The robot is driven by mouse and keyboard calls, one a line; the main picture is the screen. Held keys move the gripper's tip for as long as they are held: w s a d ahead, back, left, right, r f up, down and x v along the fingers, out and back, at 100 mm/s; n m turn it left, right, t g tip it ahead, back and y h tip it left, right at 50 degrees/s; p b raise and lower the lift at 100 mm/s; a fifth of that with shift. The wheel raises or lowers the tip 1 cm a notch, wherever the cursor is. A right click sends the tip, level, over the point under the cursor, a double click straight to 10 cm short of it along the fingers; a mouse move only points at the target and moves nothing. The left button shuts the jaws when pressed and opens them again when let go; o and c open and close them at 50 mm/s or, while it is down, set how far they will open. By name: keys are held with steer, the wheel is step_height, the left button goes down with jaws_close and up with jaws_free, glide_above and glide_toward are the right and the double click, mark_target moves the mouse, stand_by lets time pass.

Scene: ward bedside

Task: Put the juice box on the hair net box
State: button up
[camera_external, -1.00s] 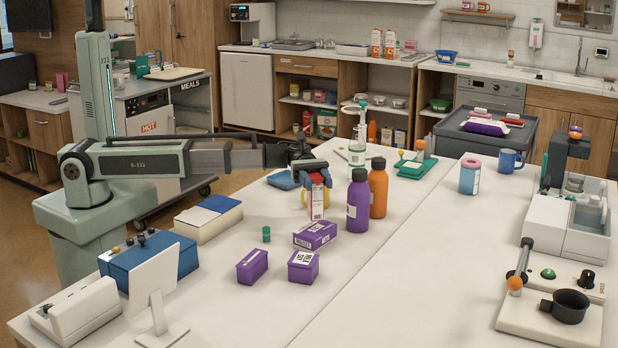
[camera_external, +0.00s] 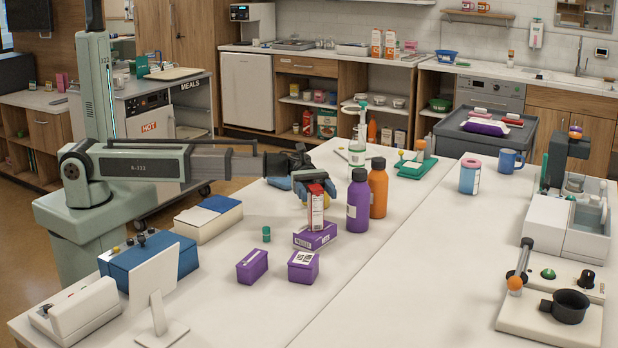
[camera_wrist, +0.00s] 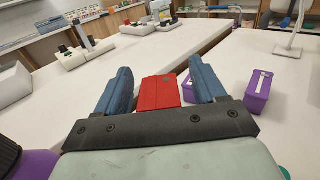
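The juice box (camera_external: 316,208) is a red and white carton. It stands upright and appears to rest on top of a purple box (camera_external: 304,239), probably the hair net box, though its label is too small to read. My gripper (camera_external: 315,190) is at the carton's upper part, with its blue fingers on either side. In the wrist view the carton's red top (camera_wrist: 159,92) lies between the fingers, with gaps showing, so the gripper looks open. The far side of the carton is hidden.
Two more purple boxes (camera_external: 252,266) (camera_external: 303,267) stand nearer the camera. A purple bottle (camera_external: 358,203) and an orange bottle (camera_external: 378,190) stand close on the right. A small green-capped item (camera_external: 266,234) is left. The table's centre right is clear.

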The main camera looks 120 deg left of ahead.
steer(key=shift+r, duration=0.15)
steer(key=v, duration=1.2)
